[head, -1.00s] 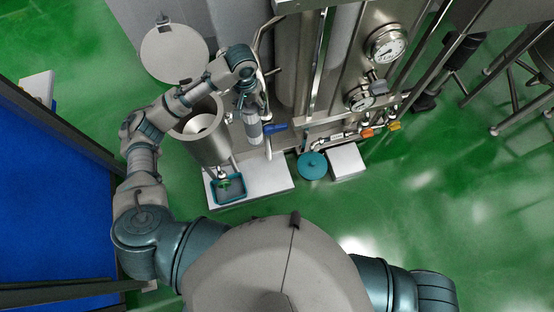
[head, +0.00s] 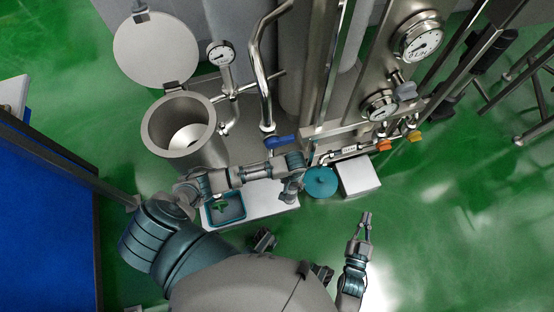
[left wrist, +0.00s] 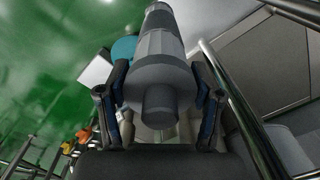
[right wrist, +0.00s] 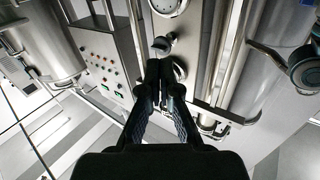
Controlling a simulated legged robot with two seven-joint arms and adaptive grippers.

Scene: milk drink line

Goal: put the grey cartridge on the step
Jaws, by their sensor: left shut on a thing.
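The grey cartridge (left wrist: 160,62) is a stepped grey cylinder that fills the middle of the left wrist view. My left gripper (left wrist: 160,90) is shut on it, one finger on each side. In the head view my left gripper (head: 291,188) is above the right end of a low pale platform (head: 268,207), close to the teal disc; I cannot clearly make out the cartridge there. The pale platform or the white block (head: 358,178) may be the step; I cannot tell which. My right gripper (head: 366,222) is out over the green floor, its fingertips together and empty.
A teal tray (head: 241,219) with a green item sits on the pale platform. A teal disc (head: 320,182) lies left of the white block. An open steel vessel (head: 181,126), a blue-handled valve (head: 281,141) and pipework stand behind.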

